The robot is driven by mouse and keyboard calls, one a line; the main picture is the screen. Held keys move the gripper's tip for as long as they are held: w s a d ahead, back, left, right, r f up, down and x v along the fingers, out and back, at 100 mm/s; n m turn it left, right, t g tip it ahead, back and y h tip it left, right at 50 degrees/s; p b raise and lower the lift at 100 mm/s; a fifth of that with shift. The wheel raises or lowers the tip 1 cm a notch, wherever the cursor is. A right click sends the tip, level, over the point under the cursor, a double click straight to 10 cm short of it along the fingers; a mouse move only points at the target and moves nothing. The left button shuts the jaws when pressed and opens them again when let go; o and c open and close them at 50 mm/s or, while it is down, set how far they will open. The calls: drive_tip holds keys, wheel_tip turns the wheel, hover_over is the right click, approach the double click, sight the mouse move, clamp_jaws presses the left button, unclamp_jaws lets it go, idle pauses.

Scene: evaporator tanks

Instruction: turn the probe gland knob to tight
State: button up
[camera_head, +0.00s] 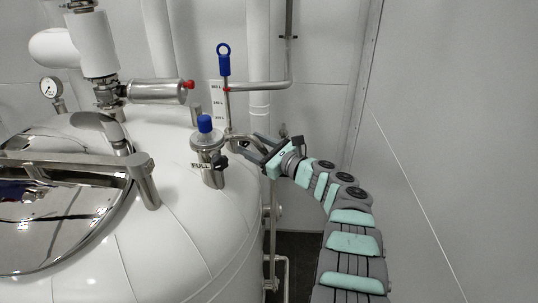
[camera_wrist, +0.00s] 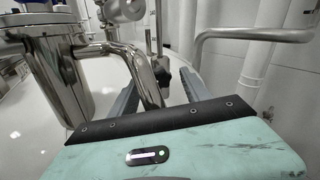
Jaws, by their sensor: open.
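My gripper (camera_head: 252,147) is open and empty beside the steel fitting marked FULL (camera_head: 201,165), with its fingers pointing left across the tank top. The fitting has a blue cap (camera_head: 205,123) and a black knob (camera_head: 221,162) on its side, left of and below my fingertips. In the wrist view, a dark knob-like part (camera_wrist: 162,72) below a vertical rod lies between and beyond my open fingers (camera_wrist: 160,86). I cannot tell which of these is the probe gland knob. No contact with either shows.
A bent steel pipe (camera_wrist: 140,70) runs close to the left finger. A thin vertical rod with a blue ring top (camera_head: 224,60) and a pipe (camera_head: 262,87) stand behind. The manway lid (camera_head: 60,220) is at left. The right wall is clear.

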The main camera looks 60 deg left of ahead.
drive_tip(key=b+v, duration=0.1)
drive_tip(key=v, duration=0.6)
drive_tip(key=shift+a+f, duration=0.1)
idle(0.5)
